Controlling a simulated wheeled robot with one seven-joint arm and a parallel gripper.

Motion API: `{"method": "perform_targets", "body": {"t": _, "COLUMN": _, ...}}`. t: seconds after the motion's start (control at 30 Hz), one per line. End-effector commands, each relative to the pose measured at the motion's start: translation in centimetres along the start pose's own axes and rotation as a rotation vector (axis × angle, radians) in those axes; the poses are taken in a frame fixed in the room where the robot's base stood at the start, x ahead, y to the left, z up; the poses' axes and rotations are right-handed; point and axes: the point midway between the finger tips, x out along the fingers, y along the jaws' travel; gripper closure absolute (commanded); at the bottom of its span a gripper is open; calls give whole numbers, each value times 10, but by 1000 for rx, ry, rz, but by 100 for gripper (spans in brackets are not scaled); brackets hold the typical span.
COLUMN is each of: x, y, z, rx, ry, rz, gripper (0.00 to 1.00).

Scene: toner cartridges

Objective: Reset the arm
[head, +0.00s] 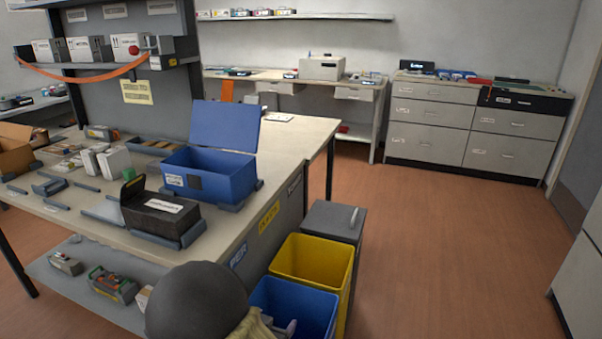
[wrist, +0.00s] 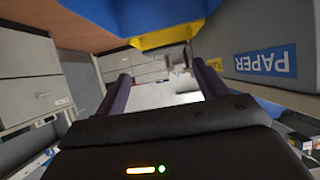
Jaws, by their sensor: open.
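My gripper (wrist: 161,70) is open in the wrist view, with its two dark fingers apart and nothing seen between them. In the head view a dark rounded part of my arm fills the bottom middle, in front of the bench; the gripper itself cannot be made out there. In the wrist view the blue bin (wrist: 120,14) and the yellow bin (wrist: 172,36) show at the top, and the bench side with a blue PAPER label (wrist: 266,62) is right of the fingers.
A yellow bin (head: 312,262) and a blue bin (head: 303,305) stand beside the bench, a greyish thing in the blue one. On the bench (head: 292,140) are an open blue box (head: 222,172) and a black unit (head: 160,212). Floor (head: 440,240) at right is clear.

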Motion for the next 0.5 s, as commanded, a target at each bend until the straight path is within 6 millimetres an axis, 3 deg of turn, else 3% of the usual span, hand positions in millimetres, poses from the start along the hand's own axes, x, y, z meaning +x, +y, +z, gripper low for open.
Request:
{"method": "perform_targets", "body": {"t": 0.23, "x": 12, "y": 33, "z": -24, "rx": 28, "ry": -269, "rz": -94, "gripper": 28}}
{"method": "perform_targets", "body": {"t": 0.5, "x": -8, "y": 88, "z": -48, "rx": -11, "ry": -512, "rz": -203, "gripper": 28}}
